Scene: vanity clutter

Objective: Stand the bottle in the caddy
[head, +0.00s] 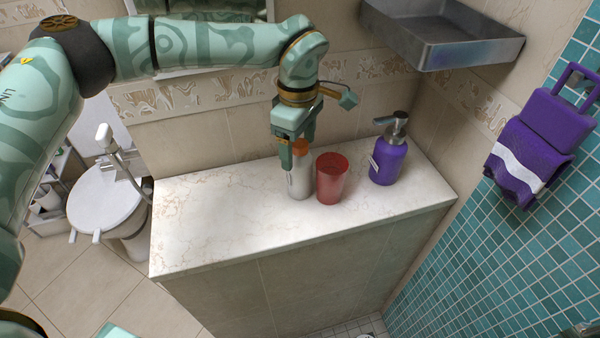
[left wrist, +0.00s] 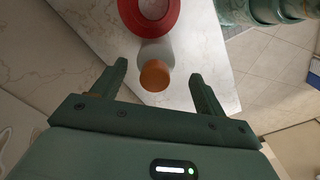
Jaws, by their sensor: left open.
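A white bottle with an orange cap (head: 300,181) stands upright on the marble counter, just left of a red cup (head: 331,178). My left gripper (head: 298,152) is open, pointing down at the bottle's top, with a finger partly hiding it. In the left wrist view the orange cap (left wrist: 154,76) lies between the spread fingers, with room on both sides. The grey metal wall tray (head: 470,56) at upper right looks like the caddy; its visible inside is empty. My right gripper is not in view.
A purple pump bottle (head: 388,160) stands right of the red cup. The left part of the marble counter (head: 205,225) is clear. Purple towels (head: 533,150) hang on the right wall. A toilet (head: 104,199) is at the left.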

